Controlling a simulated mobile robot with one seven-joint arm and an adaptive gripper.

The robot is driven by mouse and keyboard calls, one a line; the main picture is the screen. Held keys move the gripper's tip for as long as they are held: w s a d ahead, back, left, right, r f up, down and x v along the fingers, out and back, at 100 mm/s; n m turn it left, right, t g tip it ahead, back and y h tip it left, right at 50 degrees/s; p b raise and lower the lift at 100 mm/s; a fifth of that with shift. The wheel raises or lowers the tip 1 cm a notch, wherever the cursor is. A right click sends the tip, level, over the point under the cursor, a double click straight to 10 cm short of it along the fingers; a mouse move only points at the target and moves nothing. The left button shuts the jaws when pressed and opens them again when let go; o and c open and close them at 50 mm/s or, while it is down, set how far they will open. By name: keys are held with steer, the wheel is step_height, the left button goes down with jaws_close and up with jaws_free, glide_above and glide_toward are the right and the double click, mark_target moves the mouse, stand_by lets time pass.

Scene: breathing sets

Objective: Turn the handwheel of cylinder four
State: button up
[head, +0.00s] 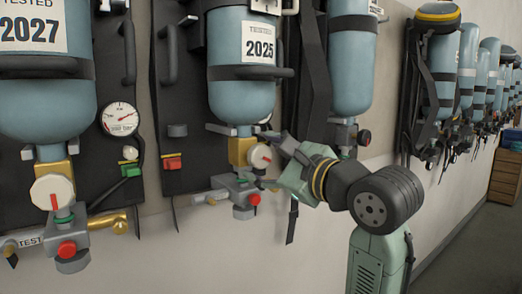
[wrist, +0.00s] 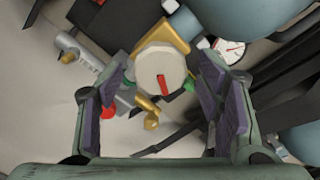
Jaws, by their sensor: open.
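A pale round handwheel (head: 261,156) with a red mark sits on a brass valve block (head: 239,151) under the blue cylinder (head: 234,90) tagged 2025. No cylinder number is readable, so I cannot tell which is four. My gripper (head: 279,152) is at the right side of this handwheel, partly covering it. In the wrist view my gripper (wrist: 162,84) is open, with one dark-padded finger on each side of the handwheel (wrist: 155,66). The red mark runs nearly upright there. I cannot tell whether either finger touches the wheel.
Another cylinder (head: 42,90), tagged 2027, hangs at the left with its own handwheel (head: 52,191) and a pressure gauge (head: 119,118). A red knob (head: 254,199) sits below my gripper. More breathing sets (head: 443,75) line the wall at right. The floor (head: 470,245) there looks clear.

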steer(key=shift+x, duration=0.95)
steer(key=c, duration=1.2)
steer(key=shift+o, duration=0.2)
steer(key=shift+n, duration=0.4)
